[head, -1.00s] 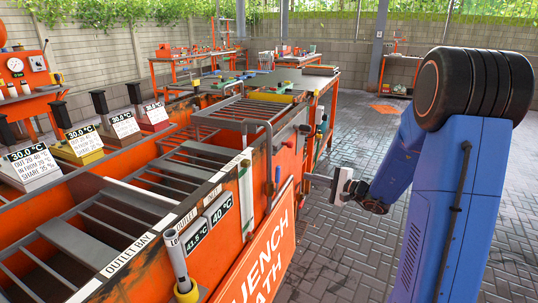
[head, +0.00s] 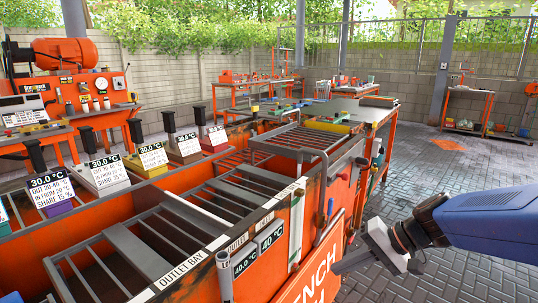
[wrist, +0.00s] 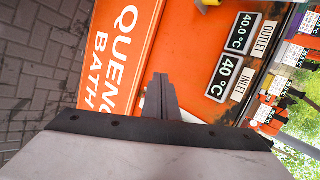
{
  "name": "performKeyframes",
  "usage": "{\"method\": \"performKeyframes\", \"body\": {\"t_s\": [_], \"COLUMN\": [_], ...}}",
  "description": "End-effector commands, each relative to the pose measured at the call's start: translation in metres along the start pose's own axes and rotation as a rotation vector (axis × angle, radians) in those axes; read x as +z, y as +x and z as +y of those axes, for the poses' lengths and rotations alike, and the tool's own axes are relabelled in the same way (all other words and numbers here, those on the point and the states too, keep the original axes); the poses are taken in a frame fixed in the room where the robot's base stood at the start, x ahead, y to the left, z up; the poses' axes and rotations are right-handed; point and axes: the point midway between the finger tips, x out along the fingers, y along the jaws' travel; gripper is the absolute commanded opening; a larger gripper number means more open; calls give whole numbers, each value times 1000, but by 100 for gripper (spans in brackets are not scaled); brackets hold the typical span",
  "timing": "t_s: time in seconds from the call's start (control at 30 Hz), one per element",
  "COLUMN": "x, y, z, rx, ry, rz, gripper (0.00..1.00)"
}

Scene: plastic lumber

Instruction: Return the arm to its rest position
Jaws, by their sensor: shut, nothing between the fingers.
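My gripper (head: 352,262) is in the lower right of the head view, at the end of my blue arm (head: 490,218). It is beside the front panel of the orange quench bath and does not hold anything. In the wrist view the fingers (wrist: 160,98) are together, pointing toward the orange panel with the QUENCH BATH sign (wrist: 118,50). I cannot tell the exact gap to the panel. The base of my arm is outside the head view.
The quench bath (head: 262,225) with grates fills the middle. Handled blocks with labels (head: 105,172) line its far edge. An orange bench (head: 372,108) stands behind it. Paved floor (head: 430,165) is open at the right. Temperature displays (wrist: 238,35) sit on the bath's front.

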Motion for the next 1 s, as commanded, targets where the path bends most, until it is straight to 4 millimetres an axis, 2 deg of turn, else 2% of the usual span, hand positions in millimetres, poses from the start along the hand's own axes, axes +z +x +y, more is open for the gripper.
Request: {"method": "performKeyframes", "body": {"t_s": [0.03, 0.2, 0.43, 0.7, 0.83, 1.0], "x": [14, 49, 80, 95, 97, 97], "y": [-4, -20, -51, -93, -105, -111], "z": [4, 27, 60, 89, 96, 99], "rx": [45, 209, 423, 628, 680, 703], "ry": [-40, -152, -302, -454, -491, -507], "rz": [1, 16, 84, 204, 244, 262], "gripper": [0, 0, 0, 0, 0, 0]}}
